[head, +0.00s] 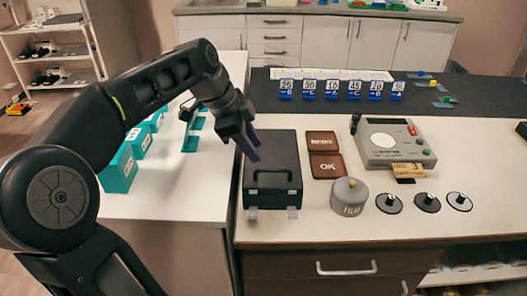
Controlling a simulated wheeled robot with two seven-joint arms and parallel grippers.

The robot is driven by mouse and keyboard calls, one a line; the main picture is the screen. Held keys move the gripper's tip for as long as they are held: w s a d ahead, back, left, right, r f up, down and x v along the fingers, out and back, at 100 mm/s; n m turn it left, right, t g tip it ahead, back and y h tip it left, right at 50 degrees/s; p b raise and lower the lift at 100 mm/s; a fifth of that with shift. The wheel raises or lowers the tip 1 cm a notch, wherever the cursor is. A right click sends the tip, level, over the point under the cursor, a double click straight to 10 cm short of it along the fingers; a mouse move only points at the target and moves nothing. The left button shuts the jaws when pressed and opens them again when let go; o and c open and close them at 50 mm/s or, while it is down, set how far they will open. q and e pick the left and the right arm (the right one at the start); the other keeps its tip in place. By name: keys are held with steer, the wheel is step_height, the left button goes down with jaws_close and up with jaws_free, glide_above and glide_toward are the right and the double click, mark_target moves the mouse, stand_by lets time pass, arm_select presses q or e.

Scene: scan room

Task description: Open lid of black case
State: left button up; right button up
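The black case (285,150) lies on the white counter near its left end. Its lid looks closed, with a handle on the front part and two light latches (252,213) at the near edge. My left gripper (252,150) points down over the upper left part of the case. It hides part of the case's left edge. I cannot tell whether it touches the lid or how far its fingers are apart. My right gripper is not in view.
Right of the case are brown trays (326,165), a grey film canister (349,196), a grey device (394,142) and small black discs (428,202). Blue numbered markers (331,90) line the back. Teal boxes (119,170) stand on the left table.

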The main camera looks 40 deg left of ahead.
mark_target(265, 171)
arm_select(q)
steer(key=shift+s+r, duration=0.1)
steer(key=shift+r, duration=0.1)
steer(key=shift+x, duration=4)
jaws_close()
